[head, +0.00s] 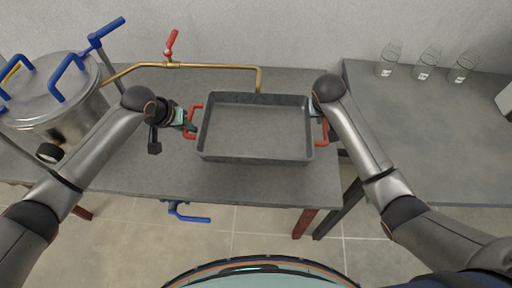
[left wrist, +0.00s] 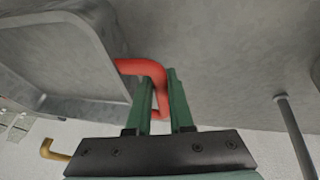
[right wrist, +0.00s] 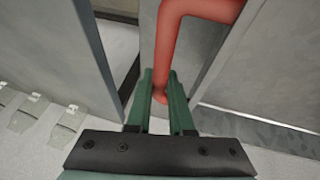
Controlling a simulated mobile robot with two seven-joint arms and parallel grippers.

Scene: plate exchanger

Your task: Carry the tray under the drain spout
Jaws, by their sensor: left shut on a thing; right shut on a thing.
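The grey tray (head: 255,150) is empty and has a red handle on each short side. It is over the grey table, and the brass drain spout (head: 259,82) ends at its far edge, near the middle. I cannot tell whether the tray rests on the table or hangs just above it. My left gripper (head: 188,127) is shut on the left red handle (left wrist: 150,69). My right gripper (head: 318,116) is shut on the right red handle (right wrist: 185,30); the forearm partly hides it in the head view. The tray looks about level.
A steel pot (head: 50,105) with blue handles stands at the left of the table. A red-handled valve (head: 171,45) sits on the brass pipe. A second table (head: 420,130) on the right bears several glass beakers (head: 427,64). A blue handle (head: 187,215) juts below the front edge.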

